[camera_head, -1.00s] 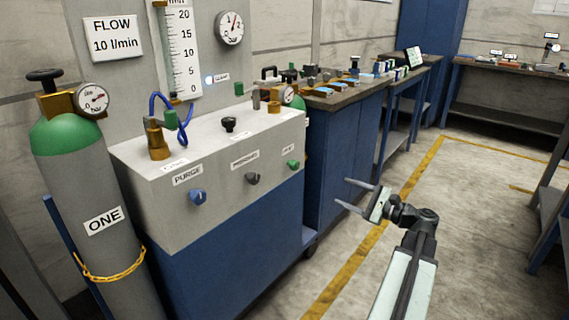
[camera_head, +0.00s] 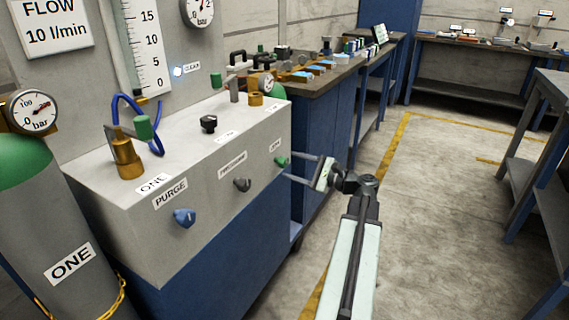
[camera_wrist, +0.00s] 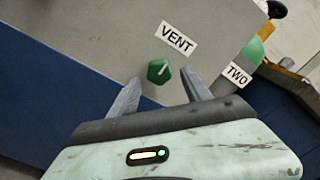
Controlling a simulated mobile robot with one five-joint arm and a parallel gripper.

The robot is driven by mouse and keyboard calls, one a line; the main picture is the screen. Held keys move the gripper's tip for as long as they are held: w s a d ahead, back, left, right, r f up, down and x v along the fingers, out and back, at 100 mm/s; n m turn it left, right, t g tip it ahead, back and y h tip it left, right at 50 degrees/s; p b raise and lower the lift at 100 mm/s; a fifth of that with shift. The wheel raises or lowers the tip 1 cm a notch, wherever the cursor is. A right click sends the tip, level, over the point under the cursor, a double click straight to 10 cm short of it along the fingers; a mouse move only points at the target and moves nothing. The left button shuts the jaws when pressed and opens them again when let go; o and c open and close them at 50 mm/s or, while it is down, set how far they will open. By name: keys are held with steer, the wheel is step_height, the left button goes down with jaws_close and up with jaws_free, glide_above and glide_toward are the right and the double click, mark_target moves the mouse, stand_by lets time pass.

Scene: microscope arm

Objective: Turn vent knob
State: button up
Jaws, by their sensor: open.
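The vent knob (camera_wrist: 159,71) is a small green knob with a white pointer mark, on the grey panel front beneath the label VENT (camera_wrist: 177,38). In the head view the green knob (camera_head: 282,161) sits at the right end of the row of knobs. My gripper (camera_wrist: 160,88) is open, its two fingers pointing at the panel, with the knob showing between and just beyond the fingertips. In the head view my gripper (camera_head: 303,167) is at the right of the panel, close to the green knob. I cannot tell whether a finger touches it.
On the same panel are a blue PURGE knob (camera_head: 184,217) and a dark grey knob (camera_head: 242,185). A label TWO (camera_wrist: 237,74) shows beside the panel. Open floor (camera_head: 430,220) lies to the right.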

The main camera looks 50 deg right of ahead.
mark_target(287, 164)
steer(key=x, duration=0.3)
steer(key=shift+w+a, duration=0.1)
steer(key=shift+w, duration=0.2)
jaws_close()
